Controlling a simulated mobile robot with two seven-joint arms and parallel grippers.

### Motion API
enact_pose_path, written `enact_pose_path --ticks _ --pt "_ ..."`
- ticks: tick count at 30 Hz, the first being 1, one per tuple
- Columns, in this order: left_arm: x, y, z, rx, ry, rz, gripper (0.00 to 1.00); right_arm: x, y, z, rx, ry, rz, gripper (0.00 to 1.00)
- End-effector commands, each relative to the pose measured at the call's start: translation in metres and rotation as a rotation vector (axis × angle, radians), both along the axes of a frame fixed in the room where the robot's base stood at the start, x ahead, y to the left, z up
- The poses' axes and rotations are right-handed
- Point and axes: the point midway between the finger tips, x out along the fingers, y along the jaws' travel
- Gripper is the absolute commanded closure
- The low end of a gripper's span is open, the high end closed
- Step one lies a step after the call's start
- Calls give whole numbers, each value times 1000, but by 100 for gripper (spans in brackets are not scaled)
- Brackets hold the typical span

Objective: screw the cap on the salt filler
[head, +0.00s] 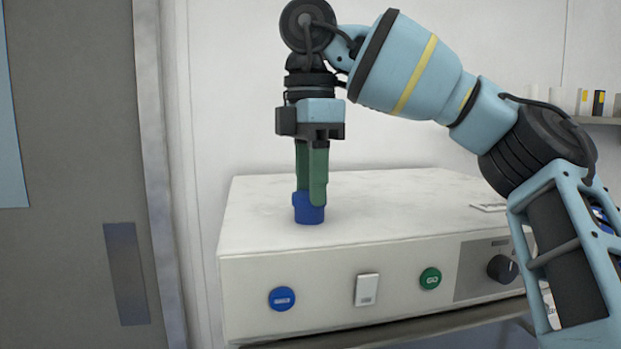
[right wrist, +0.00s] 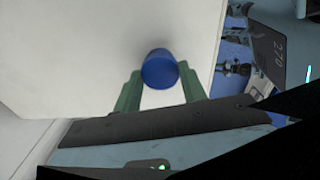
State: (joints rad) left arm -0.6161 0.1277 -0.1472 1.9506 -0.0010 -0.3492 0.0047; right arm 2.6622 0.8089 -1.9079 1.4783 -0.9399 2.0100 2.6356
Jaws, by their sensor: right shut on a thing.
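A blue cap (head: 308,210) is at the top left of the white machine, at its top surface. It also shows in the right wrist view (right wrist: 160,70) as a round blue piece between the fingers. My right gripper (head: 312,195) points straight down with its green fingers shut on the blue cap. The filler opening itself is not visible; the cap and fingers cover that spot. I cannot tell whether the cap is seated or turned in. My left gripper is not in view.
The white machine (head: 400,200) has a blue button (head: 282,299), a white switch (head: 366,290), a green button (head: 430,278) and a black knob (head: 502,268) on its front. A grey door (head: 75,150) stands at left. A shelf (head: 600,121) with small items is at right.

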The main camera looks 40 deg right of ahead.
Motion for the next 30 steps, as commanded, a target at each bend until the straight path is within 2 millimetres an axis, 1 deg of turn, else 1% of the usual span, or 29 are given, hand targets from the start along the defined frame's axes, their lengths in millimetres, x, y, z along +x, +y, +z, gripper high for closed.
enact_pose_path --ticks 3,6,16,22,26,27,30 --pt "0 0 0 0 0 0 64 0 0 1 0 -2 -97 82" --pt "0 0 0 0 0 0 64 0 0 1 1 -2 -140 82" --pt "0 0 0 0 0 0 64 0 0 1 0 -3 -169 82" --pt "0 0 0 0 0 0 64 -1 0 1 0 -3 -359 82" --pt "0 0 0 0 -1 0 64 -1 1 2 -2 -4 -401 82" --pt "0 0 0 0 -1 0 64 -1 1 2 -2 -4 -414 86" --pt "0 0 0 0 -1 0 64 -1 1 1 -1 -4 -436 86"
